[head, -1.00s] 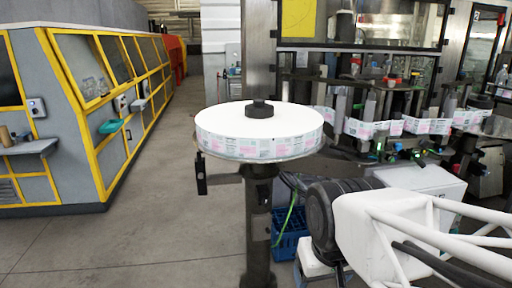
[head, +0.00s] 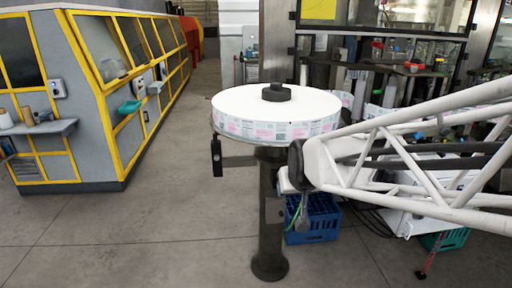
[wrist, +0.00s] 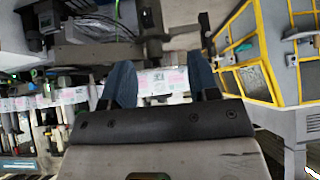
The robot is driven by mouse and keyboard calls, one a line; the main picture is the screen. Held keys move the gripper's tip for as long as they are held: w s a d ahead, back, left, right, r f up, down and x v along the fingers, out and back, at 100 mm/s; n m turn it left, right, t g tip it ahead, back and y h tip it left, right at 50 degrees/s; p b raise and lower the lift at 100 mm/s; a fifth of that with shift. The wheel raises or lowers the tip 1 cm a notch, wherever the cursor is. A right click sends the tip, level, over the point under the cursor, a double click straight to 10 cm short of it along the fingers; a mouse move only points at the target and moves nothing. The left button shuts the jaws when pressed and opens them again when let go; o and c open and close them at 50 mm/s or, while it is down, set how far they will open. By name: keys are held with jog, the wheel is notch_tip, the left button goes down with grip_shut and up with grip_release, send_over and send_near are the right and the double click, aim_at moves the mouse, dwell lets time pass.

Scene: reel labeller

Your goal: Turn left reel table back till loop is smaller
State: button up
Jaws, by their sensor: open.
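The left reel table stands on a dark post (head: 271,225) in the head view. A wide white reel (head: 245,104) with printed label edge and a black hub (head: 276,91) lies flat on it. A piece of label web (head: 346,98) shows right of the reel; my arm hides most of the web there, so the loop's size cannot be judged. In the wrist view my gripper (wrist: 161,82) has its two blue fingers apart, with a printed label band (wrist: 163,80) showing between them. I cannot tell whether they touch it. More label web (wrist: 70,97) shows at left.
A grey cabinet with yellow frames (head: 105,95) stands at left, with open floor (head: 170,215) before the reel. A blue crate (head: 314,222) sits on the floor behind the post. The labelling machine stands behind my arm at right.

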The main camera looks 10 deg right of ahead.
jog(key=w+a+f+t, duration=0.2)
jog(key=w+f+t, duration=0.15)
jog(key=w, duration=0.65)
jog(key=w+a+f+t+h, duration=0.1)
jog(key=w+a+f+t, duration=0.25)
jog(key=w, duration=0.75)
jog(key=w+a+f+t, duration=0.1)
jog(key=w+f+t, duration=0.3)
jog(key=w, duration=0.6)
jog(key=m+t+h, duration=0.5)
jog(key=t+h, duration=0.1)
jog(key=h, duration=0.4)
send_near(288, 152)
jog(key=w+r, duration=0.1)
jog(key=w, duration=0.1)
jog(key=shift+s+d+r, duration=0.1)
jog(key=shift+s+d, duration=0.05)
jog(key=shift+d, duration=0.25)
jog(key=shift+r, duration=0.1)
jog(key=shift+x, duration=3.8)
grip_shut()
